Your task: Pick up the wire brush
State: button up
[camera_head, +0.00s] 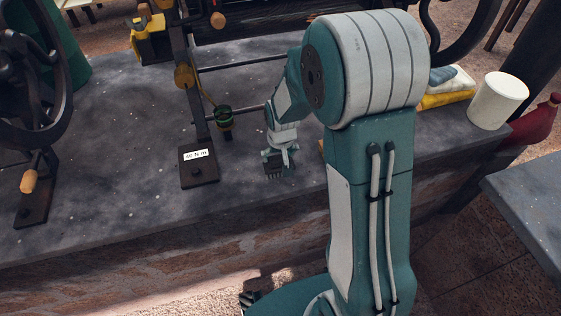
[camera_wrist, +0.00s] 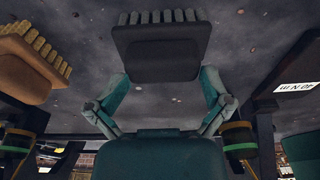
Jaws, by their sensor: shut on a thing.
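The wire brush has a dark block and a row of grey bristles. In the wrist view the brush (camera_wrist: 160,50) sits between the two fingertips of my gripper (camera_wrist: 163,80), with its bristles away from the palm. In the head view my gripper (camera_head: 277,155) is shut on the brush (camera_head: 275,171), above the bench top. Its bristles point down there. Whether they touch the bench I cannot tell.
A second brush with a tan block (camera_wrist: 25,65) is at the left of the wrist view. The stone bench (camera_head: 110,140) carries a machine frame with a labelled foot (camera_head: 199,170) left of my gripper. A white cylinder (camera_head: 497,100) stands at the right end.

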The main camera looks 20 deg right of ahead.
aim_at(280, 158)
jog(key=shift+s+f, duration=0.4)
jog(key=shift+f, duration=0.2)
jog(key=shift+w+a+r, duration=0.1)
jog(key=shift+r, duration=0.1)
jog(key=shift+w+a+r, duration=0.1)
jog(key=shift+w+r, duration=0.1)
jog(key=shift+r, duration=1)
jog(key=shift+c, duration=1)
jog(key=shift+s+r, duration=0.5)
jog(key=shift+r, duration=0.2)
grip_shut()
jog(key=s+d+r, duration=0.5)
jog(key=s+r, duration=0.3)
jog(key=s, duration=0.4)
jog(key=shift+r, duration=0.4)
jog(key=shift+s, duration=0.1)
jog(key=o, duration=0.7)
grip_release()
jog(key=shift+c, duration=0.2)
